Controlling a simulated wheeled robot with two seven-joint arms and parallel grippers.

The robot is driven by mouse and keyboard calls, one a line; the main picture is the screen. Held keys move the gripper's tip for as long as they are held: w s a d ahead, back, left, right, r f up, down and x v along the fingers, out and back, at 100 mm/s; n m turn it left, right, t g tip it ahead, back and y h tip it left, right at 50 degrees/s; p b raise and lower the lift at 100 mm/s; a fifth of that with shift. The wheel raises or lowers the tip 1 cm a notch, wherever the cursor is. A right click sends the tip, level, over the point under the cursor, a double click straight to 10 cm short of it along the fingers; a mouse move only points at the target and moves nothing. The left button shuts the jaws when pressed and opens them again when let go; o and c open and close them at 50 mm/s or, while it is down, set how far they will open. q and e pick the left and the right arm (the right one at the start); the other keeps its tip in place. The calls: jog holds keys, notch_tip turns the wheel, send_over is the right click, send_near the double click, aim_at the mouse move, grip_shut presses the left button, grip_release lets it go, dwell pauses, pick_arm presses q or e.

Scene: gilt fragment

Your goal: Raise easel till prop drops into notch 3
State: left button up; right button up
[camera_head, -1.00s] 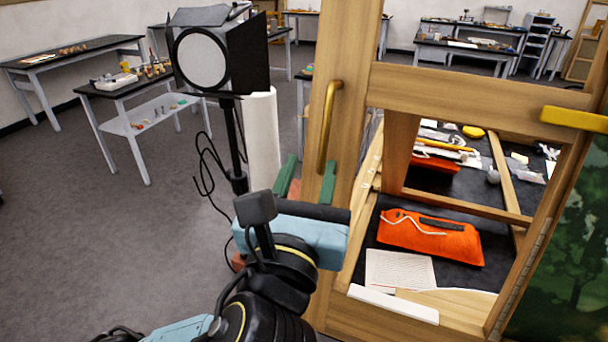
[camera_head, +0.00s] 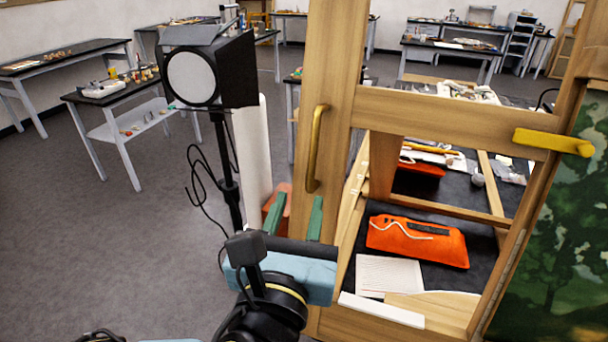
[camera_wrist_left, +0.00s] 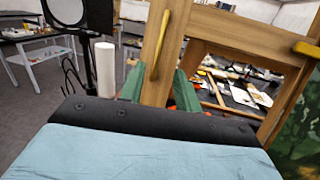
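The wooden easel frame (camera_head: 455,115) stands at the right, with a brass-coloured vertical handle (camera_head: 316,148) on its left upright and a yellow handle (camera_head: 553,142) on the right. Both handles also show in the left wrist view, the brass one (camera_wrist_left: 158,45) just beyond my fingers. My left gripper (camera_head: 295,217) has green fingers, spread apart and empty, below the brass handle and in front of the left upright. In the left wrist view my left gripper (camera_wrist_left: 159,88) has the upright showing between its fingers. I cannot make out the prop or numbered notches. My right gripper is not in view.
A studio lamp (camera_head: 192,78) on a stand with loose cable and a white cylinder (camera_head: 253,150) stand left of the easel. Behind the frame, a dark table holds an orange pouch (camera_head: 415,242) and a paper sheet (camera_head: 388,275). Open floor (camera_head: 90,240) lies left.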

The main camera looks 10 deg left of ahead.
aim_at(312, 158)
pick_arm(q)
jog(key=shift+g, duration=0.5)
jog(key=w, duration=1.2)
jog(key=shift+w+a, duration=0.3)
jog(key=shift+a, duration=0.05)
jog(key=shift+w, duration=0.6)
grip_shut()
